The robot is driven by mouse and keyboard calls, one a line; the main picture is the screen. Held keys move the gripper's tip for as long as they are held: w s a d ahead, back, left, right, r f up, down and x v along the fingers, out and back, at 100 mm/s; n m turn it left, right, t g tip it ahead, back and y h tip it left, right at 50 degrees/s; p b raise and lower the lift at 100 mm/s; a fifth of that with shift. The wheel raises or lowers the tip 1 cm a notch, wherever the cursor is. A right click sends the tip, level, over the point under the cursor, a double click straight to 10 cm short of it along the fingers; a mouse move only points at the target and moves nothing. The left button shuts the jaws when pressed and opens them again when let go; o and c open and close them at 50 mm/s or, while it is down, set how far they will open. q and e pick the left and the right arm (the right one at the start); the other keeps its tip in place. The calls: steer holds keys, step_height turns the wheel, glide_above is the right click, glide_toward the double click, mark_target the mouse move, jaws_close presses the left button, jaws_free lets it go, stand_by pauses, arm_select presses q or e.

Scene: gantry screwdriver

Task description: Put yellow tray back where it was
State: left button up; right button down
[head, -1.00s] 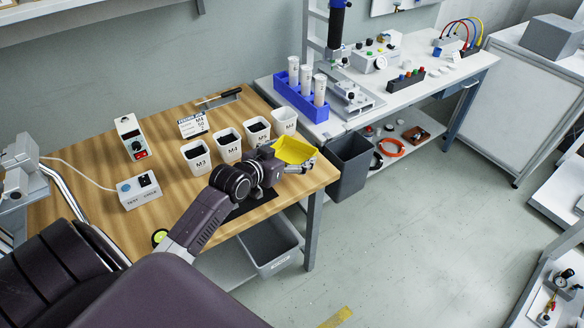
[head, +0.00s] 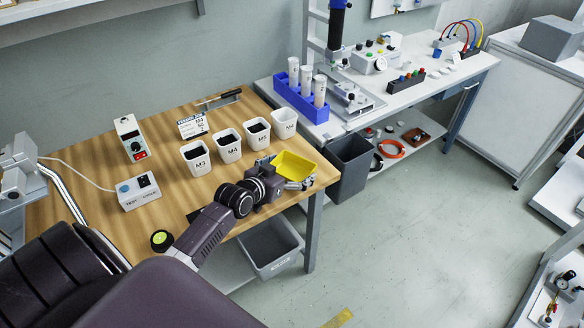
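The yellow tray (head: 294,165) is at the right end of the wooden table (head: 95,175), close in front of the white cup at the right of the row. My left gripper (head: 287,176) is at the tray's near left side, with finger parts showing at its front edge. The tray hides part of the fingers, so I cannot tell whether they are closed on it. I cannot tell whether the tray touches the table. My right gripper is not in view.
Several white cups, such as M3 (head: 196,158), stand in a row behind the arm. A sign card (head: 192,125), a control box (head: 131,136) and a switch box (head: 139,190) stand farther left. A grey bin (head: 349,165) stands beyond the table's right edge.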

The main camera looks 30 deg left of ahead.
arm_select(q)
steer(key=shift+r, duration=0.2)
steer(key=v, duration=1.2)
steer(key=shift+p, duration=0.3)
